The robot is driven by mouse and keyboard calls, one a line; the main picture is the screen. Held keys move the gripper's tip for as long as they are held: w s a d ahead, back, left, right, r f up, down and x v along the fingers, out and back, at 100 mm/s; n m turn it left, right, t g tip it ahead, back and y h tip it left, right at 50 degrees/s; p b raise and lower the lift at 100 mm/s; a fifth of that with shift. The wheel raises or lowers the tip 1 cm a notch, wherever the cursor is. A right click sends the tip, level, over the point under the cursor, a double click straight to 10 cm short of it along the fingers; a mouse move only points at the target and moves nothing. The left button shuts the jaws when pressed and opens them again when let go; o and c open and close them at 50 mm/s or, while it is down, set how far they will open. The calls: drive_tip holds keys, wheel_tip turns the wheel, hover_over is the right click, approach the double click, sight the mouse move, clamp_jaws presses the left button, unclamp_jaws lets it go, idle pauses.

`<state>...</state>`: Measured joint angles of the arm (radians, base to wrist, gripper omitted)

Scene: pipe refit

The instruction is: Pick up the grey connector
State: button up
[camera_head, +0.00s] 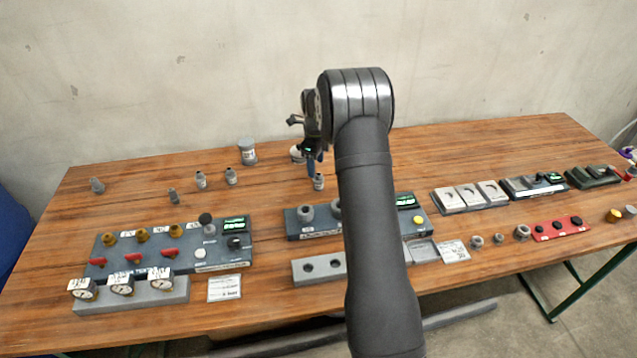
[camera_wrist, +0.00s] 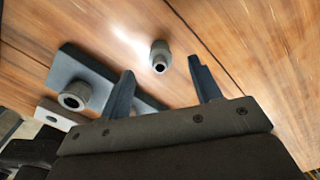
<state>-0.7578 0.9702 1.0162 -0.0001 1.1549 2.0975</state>
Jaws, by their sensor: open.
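A grey connector (camera_wrist: 160,56) stands on the wooden table in the wrist view, a short cylinder with a dark hole in its top. It appears between and just beyond the fingertips of my gripper (camera_wrist: 161,68). The fingers are apart with nothing held. In the head view my gripper (camera_head: 311,163) points down at the back middle of the table, close above a small grey connector (camera_head: 318,182). My arm hides part of the table there. Other small grey fittings stand to the left, including one (camera_head: 231,176) and another (camera_head: 200,180).
A dark block with grey sockets (camera_head: 300,232) lies in front of my gripper and also shows in the wrist view (camera_wrist: 78,72). A grey jar (camera_head: 247,151) stands at the back. A valve panel (camera_head: 130,255) is at left. Bare wood surrounds the connector.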

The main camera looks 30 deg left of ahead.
sight(318, 174)
drive_tip(key=f, duration=0.5)
drive_tip(key=shift+d+f, duration=0.1)
drive_tip(key=shift+d, duration=0.3)
drive_tip(key=c, duration=1.1)
